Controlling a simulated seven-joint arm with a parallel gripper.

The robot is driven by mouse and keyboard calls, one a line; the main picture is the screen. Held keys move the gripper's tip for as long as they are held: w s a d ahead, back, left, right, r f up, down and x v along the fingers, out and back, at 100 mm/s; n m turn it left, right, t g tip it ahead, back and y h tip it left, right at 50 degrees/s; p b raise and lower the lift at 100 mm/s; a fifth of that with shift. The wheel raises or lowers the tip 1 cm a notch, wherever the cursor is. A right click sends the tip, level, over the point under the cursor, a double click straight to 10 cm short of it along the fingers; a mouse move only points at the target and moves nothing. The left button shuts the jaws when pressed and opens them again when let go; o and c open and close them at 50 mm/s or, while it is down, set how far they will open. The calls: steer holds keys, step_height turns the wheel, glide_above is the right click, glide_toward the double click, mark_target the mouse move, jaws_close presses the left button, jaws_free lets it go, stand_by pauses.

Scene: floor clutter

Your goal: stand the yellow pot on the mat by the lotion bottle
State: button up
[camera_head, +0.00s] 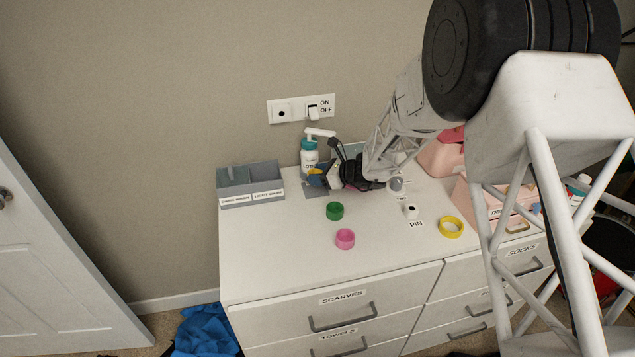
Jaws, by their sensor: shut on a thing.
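The lotion bottle (309,157), white with a teal collar and a pump top, stands near the wall on the white dresser. A flat grey patch (313,190), which looks like the mat, shows in front of it. My gripper (325,178) is low over this patch, just right of and in front of the bottle. It is shut on a small yellow thing (314,172), seemingly the yellow pot, with blue beside it. My fingers hide most of it. I cannot tell whether it is upright or touches the mat.
A grey two-part bin (249,192) stands left of the bottle. A small white item (411,211) stands by the PIN label. Pink boxes are at right. The dresser's front left top is clear.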

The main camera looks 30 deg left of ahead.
steer(key=shift+w+a, duration=0.3)
steer(key=shift+f, duration=1.8)
steer(key=shift+f, duration=0.1)
steer(key=o, duration=0.9)
steer(key=v, duration=1.2)
